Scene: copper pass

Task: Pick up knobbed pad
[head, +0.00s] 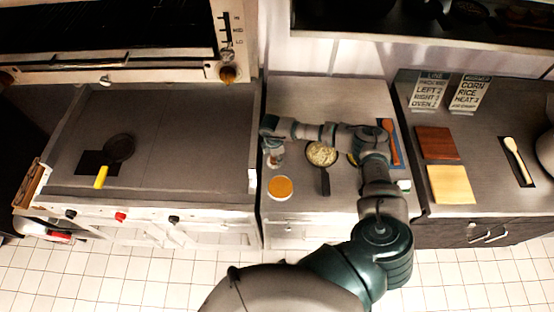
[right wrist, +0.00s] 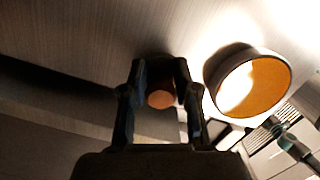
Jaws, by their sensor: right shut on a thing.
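My right gripper (head: 273,158) reaches down at the left edge of the middle counter, behind a round tub. In the right wrist view its two fingers (right wrist: 160,85) are closed around a small round orange-brown knob, which I take for the knobbed pad (right wrist: 161,99). The rest of the pad is mostly hidden by the fingers and shadow. I cannot tell whether it still touches the counter. My left gripper is not in view.
An orange-topped tub (head: 280,188) stands close to my right gripper; it also shows in the right wrist view (right wrist: 268,88). A filled pan (head: 321,154) is to the right. The griddle (head: 190,135) on the left holds a small dark pan (head: 118,148). Brown (head: 436,143) and yellow boards (head: 452,185) lie right.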

